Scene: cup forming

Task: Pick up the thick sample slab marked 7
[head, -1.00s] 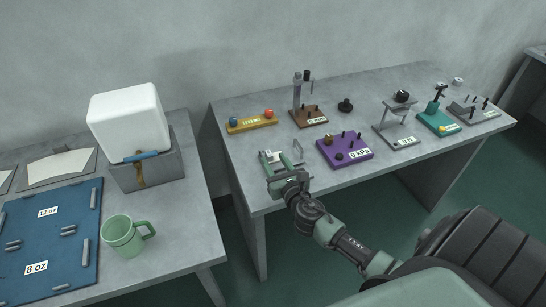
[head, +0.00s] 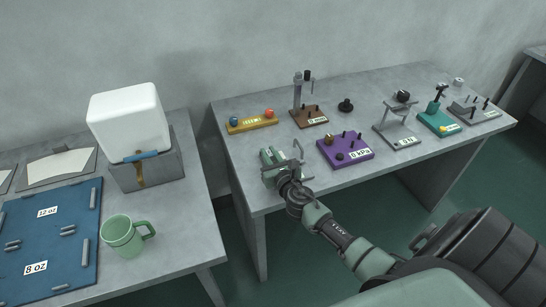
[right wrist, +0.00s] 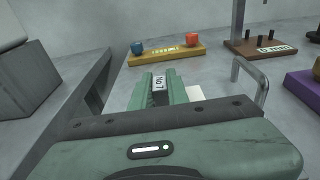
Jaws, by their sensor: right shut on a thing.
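The slab marked "No 7" (right wrist: 159,86) shows in the right wrist view, upright between the two green fingers, with its white label facing the camera. My right gripper (right wrist: 160,90) is shut on it. In the head view the right gripper (head: 279,158) is over the front left part of the right-hand table, and the slab is not clearly visible there. I cannot tell whether the slab touches the table top. My left gripper is not in view.
Behind the gripper is a yellow block (head: 252,122) with a blue and an orange knob. A grey bent bar (right wrist: 254,82) stands close on the right. A purple block (head: 345,149) lies farther right. A gap separates this table from the left table (head: 190,225) with a green mug (head: 122,237).

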